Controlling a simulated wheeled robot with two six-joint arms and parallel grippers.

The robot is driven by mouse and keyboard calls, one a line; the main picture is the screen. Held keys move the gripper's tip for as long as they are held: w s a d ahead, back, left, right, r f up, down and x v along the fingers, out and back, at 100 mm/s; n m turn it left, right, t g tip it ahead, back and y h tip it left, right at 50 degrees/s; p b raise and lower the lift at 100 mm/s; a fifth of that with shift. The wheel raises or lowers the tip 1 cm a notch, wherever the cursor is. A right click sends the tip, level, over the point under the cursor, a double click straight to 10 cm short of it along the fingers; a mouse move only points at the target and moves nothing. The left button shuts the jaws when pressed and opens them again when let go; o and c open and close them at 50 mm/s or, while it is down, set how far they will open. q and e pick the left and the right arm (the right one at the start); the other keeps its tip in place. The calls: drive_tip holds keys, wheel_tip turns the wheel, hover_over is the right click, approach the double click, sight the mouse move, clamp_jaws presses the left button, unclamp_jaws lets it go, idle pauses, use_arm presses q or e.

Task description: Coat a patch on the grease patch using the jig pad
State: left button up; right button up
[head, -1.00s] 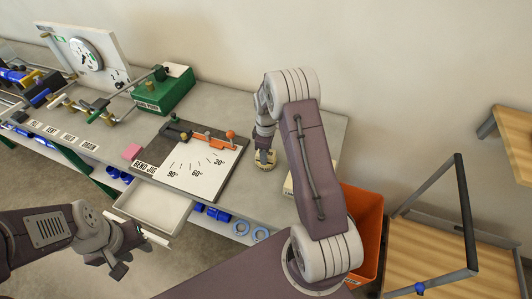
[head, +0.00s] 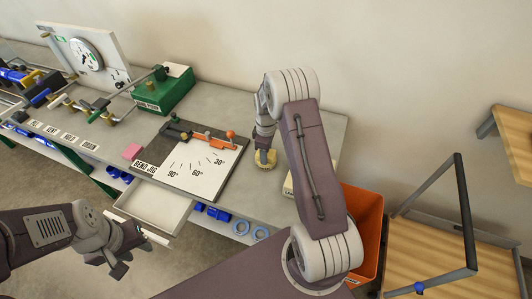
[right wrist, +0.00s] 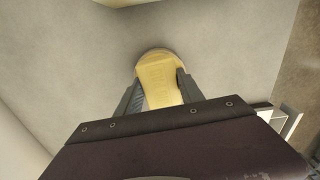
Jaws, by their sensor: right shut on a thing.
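My right gripper (head: 263,157) is low over the right part of the bench, its two fingers shut on a yellow pad, which I take as the jig pad (right wrist: 160,80). The pad also shows under the gripper in the head view (head: 265,165). The pad is at or just above the bench top; I cannot tell if it touches. A darker yellowish rounded edge, perhaps the grease patch (right wrist: 160,51), shows beyond the pad's far end; the rest is hidden. My left gripper (head: 122,262) hangs in front of the bench, away from both; its jaw opening is unclear.
A pale labelled box (head: 289,185) sits close on the right, partly behind my arm. An orange bin (head: 365,220) stands off the bench end. An open drawer (head: 155,207) juts out in front.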

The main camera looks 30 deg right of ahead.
drive_tip(key=shift+r+p, duration=2.95)
drive_tip(key=shift+r, duration=0.6)
drive_tip(key=shift+f, duration=0.15)
drive_tip(key=shift+w+a+f+b, duration=0.1)
drive_tip(key=shift+w+a+b, duration=0.15)
drive_tip(key=shift+b, duration=0.2)
drive_tip(key=a, duration=0.1)
drive_tip(key=a+r+b, duration=0.1)
drive_tip(key=a+n+b, duration=0.1)
drive_tip(key=shift+w+a+r, duration=0.1)
drive_tip(key=shift+w+r, duration=0.05)
drive_tip(key=shift+w, duration=0.15)
drive_tip(key=s+a+m+b, duration=0.3)
drive_tip(key=s+a+m, duration=0.3)
drive_tip(key=s+m, duration=0.4)
drive_tip(key=shift+s+a+f, duration=0.25)
drive_tip(key=shift+s+f, duration=0.1)
drive_tip(key=shift+s, duration=0.15)
